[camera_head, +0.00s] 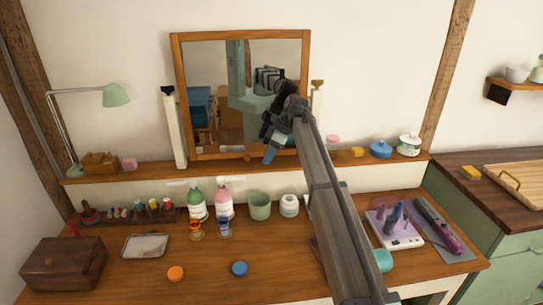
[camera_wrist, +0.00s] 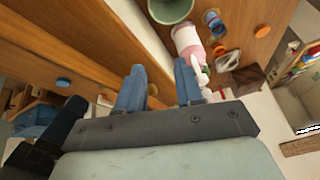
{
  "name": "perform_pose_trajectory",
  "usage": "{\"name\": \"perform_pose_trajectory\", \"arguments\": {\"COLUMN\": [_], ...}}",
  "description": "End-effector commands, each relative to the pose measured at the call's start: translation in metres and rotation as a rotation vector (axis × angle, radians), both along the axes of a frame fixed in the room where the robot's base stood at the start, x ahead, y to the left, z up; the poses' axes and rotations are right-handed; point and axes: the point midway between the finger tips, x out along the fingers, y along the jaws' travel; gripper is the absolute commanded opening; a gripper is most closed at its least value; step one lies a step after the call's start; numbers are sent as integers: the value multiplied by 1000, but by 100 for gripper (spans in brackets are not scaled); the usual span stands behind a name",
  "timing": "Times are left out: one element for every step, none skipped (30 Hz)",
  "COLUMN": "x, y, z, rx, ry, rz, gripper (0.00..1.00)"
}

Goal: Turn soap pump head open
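A pink bottle (camera_head: 224,201) stands upright toward the back of the wooden desk. A green bottle (camera_head: 196,207) stands just left of it. Their pale tops are too small in the head view to read how the pump heads are turned. In the wrist view the pink bottle (camera_wrist: 186,39) shows with a white pump head (camera_wrist: 199,74) near the right finger; part of it is hidden by the finger. My gripper (camera_head: 275,149) is raised in front of the mirror, above and right of the bottles. Its blue fingers (camera_wrist: 159,66) are apart with nothing between them.
A green cup (camera_head: 260,206) and a white jar (camera_head: 289,206) stand right of the bottles. Two small jars, one orange (camera_head: 196,231) and one blue (camera_head: 225,230), stand in front. A shelf (camera_head: 140,174) runs behind. The front middle of the desk is mostly clear.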

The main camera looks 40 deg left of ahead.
Motion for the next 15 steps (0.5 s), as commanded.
{"name": "perform_pose_trajectory", "arguments": {"x": [2,3,4,4,5,5,5,5,5,5,5,5,5,5,5], "y": [-2,-3,-4,-4,-5,-5,-5,-5,-5,-5,-5,-5,-5,-5,-5], "z": [-1,-1,-2,-2,-2,-2,-2,-2,-2,-2,-2,-2,-2,-2,-2], "rx": [0,0,0,0,0,0,0,0,0,0,0,0,0,0,0], "ry": [1,1,2,2,3,3,3,3,3,3,3,3,3,3,3], "rz": [-4,-5,-6,-7,-8,-8,-8,-8,-8,-8,-8,-8,-8,-8,-8], "gripper": [36,36,36,36,36,36,36,36,36,36,36,36,36,36,36]}}
